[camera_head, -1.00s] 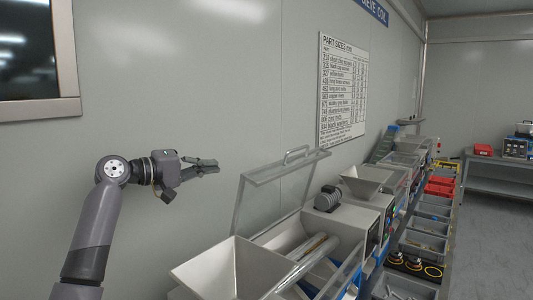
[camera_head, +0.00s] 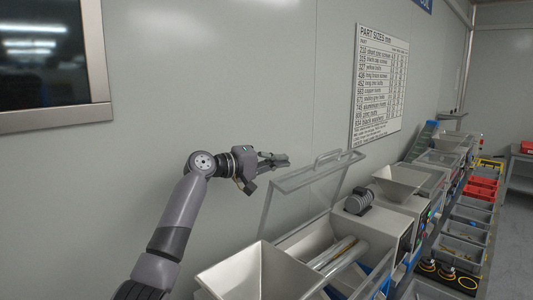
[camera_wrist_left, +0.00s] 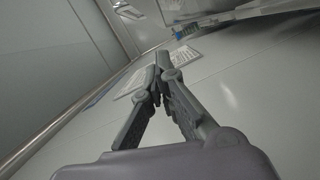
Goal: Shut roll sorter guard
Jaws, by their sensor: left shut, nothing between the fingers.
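The roll sorter guard (camera_head: 304,189) is a clear panel in a grey frame with a handle (camera_head: 327,157) on its top edge. It stands raised and tilted, open above the sorter. Under it the two metal rolls (camera_head: 338,254) lie exposed. My left gripper (camera_head: 283,160) is at the upper left of the guard, apart from the handle and near its height. Its fingers are shut and empty; they also show in the left wrist view (camera_wrist_left: 160,70), pointing toward the wall. My right gripper is not in view.
A hopper (camera_head: 258,272) stands at the front of the sorter and another hopper (camera_head: 398,180) beyond it. Grey and red bins (camera_head: 482,188) line the right side. A part sizes chart (camera_head: 378,87) hangs on the wall.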

